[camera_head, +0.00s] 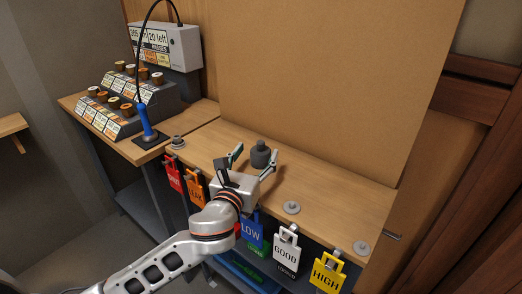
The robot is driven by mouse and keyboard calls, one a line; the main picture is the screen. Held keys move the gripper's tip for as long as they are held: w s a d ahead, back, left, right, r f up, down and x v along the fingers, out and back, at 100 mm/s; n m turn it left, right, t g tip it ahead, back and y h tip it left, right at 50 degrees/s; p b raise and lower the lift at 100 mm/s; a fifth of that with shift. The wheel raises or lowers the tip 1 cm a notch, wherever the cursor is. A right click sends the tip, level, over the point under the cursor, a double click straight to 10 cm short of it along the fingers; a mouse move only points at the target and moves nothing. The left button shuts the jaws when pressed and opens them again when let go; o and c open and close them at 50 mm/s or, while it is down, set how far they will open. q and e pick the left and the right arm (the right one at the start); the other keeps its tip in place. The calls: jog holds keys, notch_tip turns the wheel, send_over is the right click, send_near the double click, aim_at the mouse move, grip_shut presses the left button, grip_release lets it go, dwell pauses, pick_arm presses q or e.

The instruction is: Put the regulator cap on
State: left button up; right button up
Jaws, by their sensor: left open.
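A dark grey stepped cylinder (260,154), which looks like the regulator cap, stands upright on the wooden table (335,183). My left gripper (254,155) is open, with one finger to the left of the cylinder and the other to its right. I cannot tell whether either finger touches it. The gripper's body and wrist are in front of the cylinder, at the table's front edge. Small round grey discs sit on the table: one at the left (178,142), one right of the gripper (292,207) and one at the right end (361,247). My right gripper is not in view.
Coloured tags hang along the front edge, including blue LOW (252,231), white GOOD (286,253) and yellow HIGH (327,273). A blue-handled tool (146,122) stands at the left beside a tiered rack (128,100). A tall board (330,80) rises behind the table.

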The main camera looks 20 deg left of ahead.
aim_at(259, 149)
pick_arm(q)
jog(key=w, duration=0.3)
jog(key=shift+w+d+f, duration=0.1)
jog(key=shift+w+d, duration=0.05)
jog(key=shift+w, duration=0.2)
jog(key=c, duration=1)
jog(key=shift+c, duration=1)
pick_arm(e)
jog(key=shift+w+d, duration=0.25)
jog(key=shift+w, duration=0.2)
